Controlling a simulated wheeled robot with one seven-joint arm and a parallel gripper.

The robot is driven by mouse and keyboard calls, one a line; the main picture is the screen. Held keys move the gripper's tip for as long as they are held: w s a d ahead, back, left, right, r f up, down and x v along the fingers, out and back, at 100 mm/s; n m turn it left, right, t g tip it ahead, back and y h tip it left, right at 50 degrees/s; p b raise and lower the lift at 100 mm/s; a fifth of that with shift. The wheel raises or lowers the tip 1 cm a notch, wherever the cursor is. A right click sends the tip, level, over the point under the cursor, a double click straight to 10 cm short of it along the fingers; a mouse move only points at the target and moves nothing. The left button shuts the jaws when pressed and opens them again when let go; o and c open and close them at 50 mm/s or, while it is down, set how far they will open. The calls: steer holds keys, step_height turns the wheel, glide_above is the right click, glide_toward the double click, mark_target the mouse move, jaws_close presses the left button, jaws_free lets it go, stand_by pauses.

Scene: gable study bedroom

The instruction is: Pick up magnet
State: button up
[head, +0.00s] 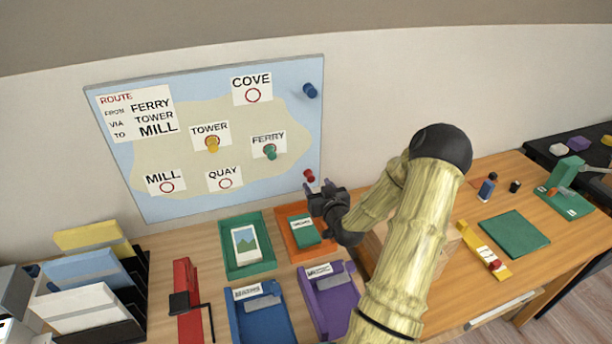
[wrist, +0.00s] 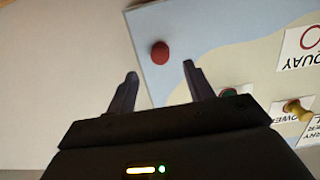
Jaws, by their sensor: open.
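The red magnet (head: 309,175) sits on the map board near its lower right corner. In the wrist view the red magnet (wrist: 160,53) shows ahead of and between the fingertips. My gripper (head: 318,187) is open and empty, just below the red magnet and apart from it. In the wrist view my gripper (wrist: 160,72) has both fingers spread. A yellow magnet (head: 212,144) is at TOWER, a green magnet (head: 270,153) at FERRY, and a blue magnet (head: 310,90) at the board's upper right.
The map board (head: 150,200) stands against the wall behind the desk. Below my gripper are an orange tray (head: 291,241), a green tray (head: 232,268), a blue tray (head: 238,318) and a purple tray (head: 313,305). A red hole punch-like object (head: 184,278) stands left of them.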

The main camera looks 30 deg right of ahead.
mark_target(311, 179)
steer(key=shift+w+d, duration=0.1)
steer(key=shift+w, duration=0.4)
steer(key=shift+p+x, duration=0.55)
steer(key=shift+x, duration=2.05)
steer(key=shift+f, duration=0.15)
steer(key=c, duration=0.9)
